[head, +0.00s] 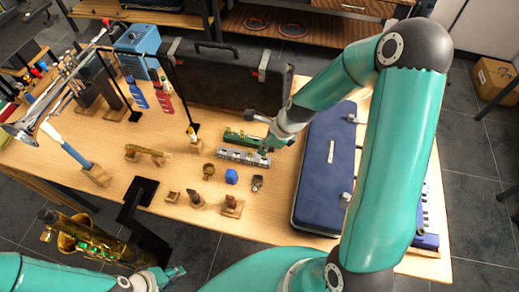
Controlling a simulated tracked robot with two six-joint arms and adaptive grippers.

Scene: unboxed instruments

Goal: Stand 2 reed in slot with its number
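My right gripper (257,134) hangs over a green, slim case-like piece (238,137) and a silver, ribbed piece (238,156) at the middle of the table. Its fingers look spread, and I see nothing held between them; whether it touches either piece I cannot tell. My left gripper (175,277) is low at the picture's bottom left, off the table's front edge; its fingers are too small to read. No reed, slot or number can be made out clearly at this size.
A brass saxophone (85,240) is below left.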

